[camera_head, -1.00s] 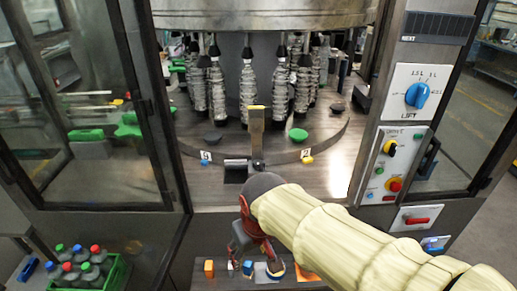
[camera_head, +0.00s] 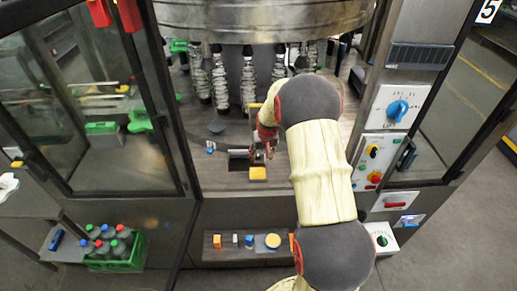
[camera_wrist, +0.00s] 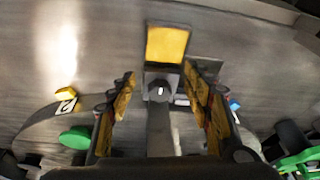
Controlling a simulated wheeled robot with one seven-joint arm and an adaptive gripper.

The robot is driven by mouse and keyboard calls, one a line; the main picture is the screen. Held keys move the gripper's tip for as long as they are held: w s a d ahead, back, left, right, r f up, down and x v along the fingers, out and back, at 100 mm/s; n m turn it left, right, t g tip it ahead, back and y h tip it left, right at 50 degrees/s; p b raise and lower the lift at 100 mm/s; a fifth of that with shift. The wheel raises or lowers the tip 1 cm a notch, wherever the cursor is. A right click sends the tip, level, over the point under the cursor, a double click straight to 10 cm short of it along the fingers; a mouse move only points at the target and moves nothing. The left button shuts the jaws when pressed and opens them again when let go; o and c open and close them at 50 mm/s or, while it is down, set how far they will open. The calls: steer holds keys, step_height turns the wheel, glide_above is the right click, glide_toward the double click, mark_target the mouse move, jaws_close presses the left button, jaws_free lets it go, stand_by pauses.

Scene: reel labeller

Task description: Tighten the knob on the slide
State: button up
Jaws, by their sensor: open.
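The slide is a narrow grey bar (camera_wrist: 160,130) in the wrist view, with a yellow square pad (camera_wrist: 166,45) at its near end. The pad also shows in the head view (camera_head: 258,173). A small dark knob (camera_wrist: 158,90) with a pale mark sits on the slide between the pad and the bar. My gripper (camera_wrist: 162,92) is open, with one yellow-padded finger on each side of the knob and a gap to both. In the head view my gripper (camera_head: 262,152) points down over the slide, and the knob is hidden there.
A door frame (camera_head: 165,110) stands left, a control panel (camera_head: 380,160) right. A lower shelf (camera_head: 225,254) holds small coloured blocks.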

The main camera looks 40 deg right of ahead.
mark_target(258, 154)
steer(key=shift+n+t+h, duration=0.3)
steer(key=shift+t, duration=0.3)
steer(key=shift+w+d+f+p, duration=0.15)
steer(key=shift+w+d+f, duration=0.3)
steer(key=shift+w+f, duration=0.45)
steer(key=shift+w+d+f+p, duration=0.2)
steer(key=shift+w+d+f, duration=0.4)
steer(key=shift+w, duration=0.55)
steer(key=shift+w+d+f+p, duration=0.15)
steer(key=shift+w+d+f, duration=0.2)
steer(key=shift+w+f, duration=0.6)
steer(key=shift+r, duration=0.15)
steer(key=shift+c, duration=0.2)
steer(key=c, duration=1.1)
